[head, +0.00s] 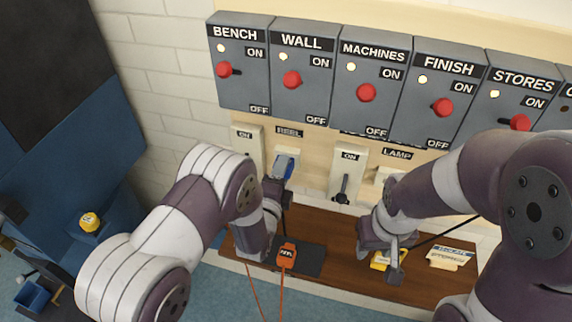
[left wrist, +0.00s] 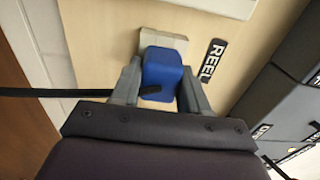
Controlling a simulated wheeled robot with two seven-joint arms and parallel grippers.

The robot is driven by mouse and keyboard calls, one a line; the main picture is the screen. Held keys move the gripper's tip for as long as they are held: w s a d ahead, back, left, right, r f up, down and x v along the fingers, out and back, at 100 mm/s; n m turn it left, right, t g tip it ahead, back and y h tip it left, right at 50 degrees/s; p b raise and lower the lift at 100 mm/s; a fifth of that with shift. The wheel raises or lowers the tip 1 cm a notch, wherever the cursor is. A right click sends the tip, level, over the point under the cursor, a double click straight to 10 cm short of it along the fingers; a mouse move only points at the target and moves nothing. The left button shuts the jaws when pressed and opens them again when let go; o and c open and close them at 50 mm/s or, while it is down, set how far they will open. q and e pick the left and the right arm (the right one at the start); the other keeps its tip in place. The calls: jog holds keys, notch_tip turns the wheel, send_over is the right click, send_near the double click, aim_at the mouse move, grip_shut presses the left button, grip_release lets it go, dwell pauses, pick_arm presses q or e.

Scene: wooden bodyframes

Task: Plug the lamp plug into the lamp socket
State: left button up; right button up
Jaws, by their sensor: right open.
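A yellow piece (head: 379,262), which looks like the lamp plug, lies on the brown wooden shelf, partly hidden by my right gripper. A black cable runs from near it to the right. My right gripper (head: 396,270) is open at the yellow piece, pointing down. The lamp socket (head: 384,178) is on the wall panel under the LAMP label, largely covered by my right arm. My left gripper (left wrist: 160,85) has its fingers against both sides of a blue plug (left wrist: 163,72), which sits in the REEL socket (left wrist: 187,42). The blue plug also shows in the head view (head: 284,166).
Grey switch boxes (head: 366,90) with red knobs line the wall above. A black-handled switch (head: 344,185) stands between the REEL and LAMP sockets. An orange block (head: 287,254) with orange cords lies by a dark mat (head: 311,262). A pale labelled block (head: 450,256) is at the shelf's right.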

pick_arm(q)
jog(key=shift+s+a, duration=0.1)
jog(key=shift+s, duration=0.05)
jog(key=shift+s+a, duration=0.1)
jog(key=shift+s, duration=0.2)
jog(key=shift+s, duration=0.1)
jog(key=v, duration=0.2)
jog(key=shift+s+a+p, duration=0.15)
jog(key=shift+s+p, duration=0.15)
dwell(0.4)
